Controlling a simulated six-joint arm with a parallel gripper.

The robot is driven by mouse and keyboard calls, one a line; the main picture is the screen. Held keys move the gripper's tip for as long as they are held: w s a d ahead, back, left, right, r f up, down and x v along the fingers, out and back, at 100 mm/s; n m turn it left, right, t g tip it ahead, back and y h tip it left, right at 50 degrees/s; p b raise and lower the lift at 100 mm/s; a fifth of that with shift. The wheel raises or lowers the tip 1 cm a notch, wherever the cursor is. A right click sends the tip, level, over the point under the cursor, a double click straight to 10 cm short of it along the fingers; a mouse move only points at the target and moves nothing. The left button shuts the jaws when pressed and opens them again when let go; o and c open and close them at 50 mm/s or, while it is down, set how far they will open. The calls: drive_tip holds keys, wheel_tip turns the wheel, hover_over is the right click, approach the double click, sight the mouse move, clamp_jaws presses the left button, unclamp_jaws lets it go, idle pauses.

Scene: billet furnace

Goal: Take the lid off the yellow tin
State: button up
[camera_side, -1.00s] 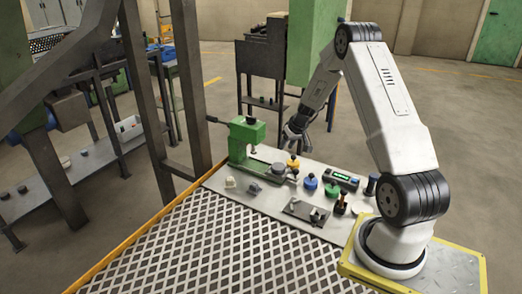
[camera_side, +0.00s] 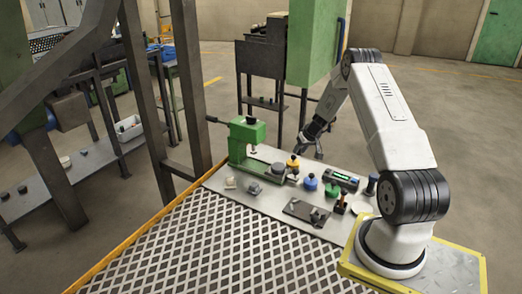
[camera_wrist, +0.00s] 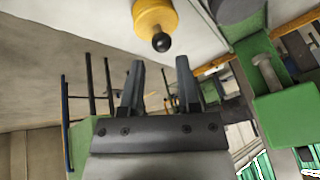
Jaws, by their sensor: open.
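The yellow tin (camera_side: 293,166) stands upright on the light worktop, beside the green press. A black knob tops it, and its lid appears to be on. In the wrist view the yellow tin (camera_wrist: 155,17) is at the top edge, partly cut off, with its black knob toward me. My gripper (camera_side: 308,148) is open and empty, above and behind the tin and a little to its right in the side view. In the wrist view the two fingers of my gripper (camera_wrist: 160,64) are apart below the knob, and do not touch it.
The green press (camera_side: 246,143) stands just left of the tin, with a grey round part (camera_side: 275,171) beside it. A blue tin (camera_side: 310,183) and a green tin (camera_side: 332,190) stand to the right, near a display box (camera_side: 342,179). A dark plate (camera_side: 305,210) lies in front.

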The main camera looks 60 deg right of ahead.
sight(295, 156)
drive_tip(key=shift+w+f, duration=0.1)
drive_tip(key=shift+f, duration=0.05)
drive_tip(key=shift+x, duration=2.45)
clamp_jaws()
